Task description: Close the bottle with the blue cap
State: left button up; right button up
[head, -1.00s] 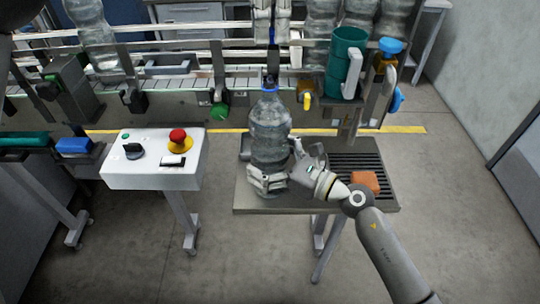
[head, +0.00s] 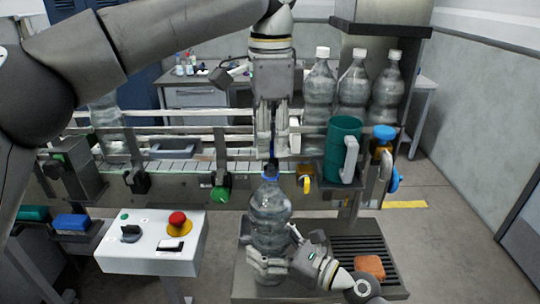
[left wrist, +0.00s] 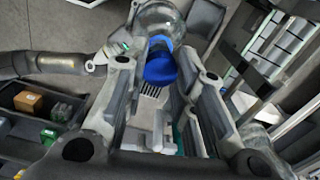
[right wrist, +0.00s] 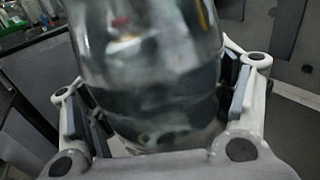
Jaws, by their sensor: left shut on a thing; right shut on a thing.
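The clear bottle (head: 269,215) stands upright on the small table, and its blue neck (head: 270,174) faces up. My right gripper (head: 277,252) is shut around its lower body; the right wrist view shows the bottle (right wrist: 150,75) between the fingers. My left gripper (head: 272,150) points down directly above the bottle's mouth. It is shut on the blue cap (left wrist: 160,70), which sits in front of the bottle top (left wrist: 160,15) in the left wrist view. I cannot tell whether the cap touches the neck.
A conveyor (head: 180,167) with rails runs behind the table. A green mug (head: 342,150) and several white-capped bottles (head: 353,85) stand behind to the right. An orange-brown block (head: 370,267) lies on the black grate (head: 362,248). A control box (head: 150,243) stands left.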

aim_at(270, 167)
pick_arm(q)
jog(key=shift+f, duration=0.55)
jog(key=shift+f, duration=0.85)
jog(key=shift+f, duration=0.6)
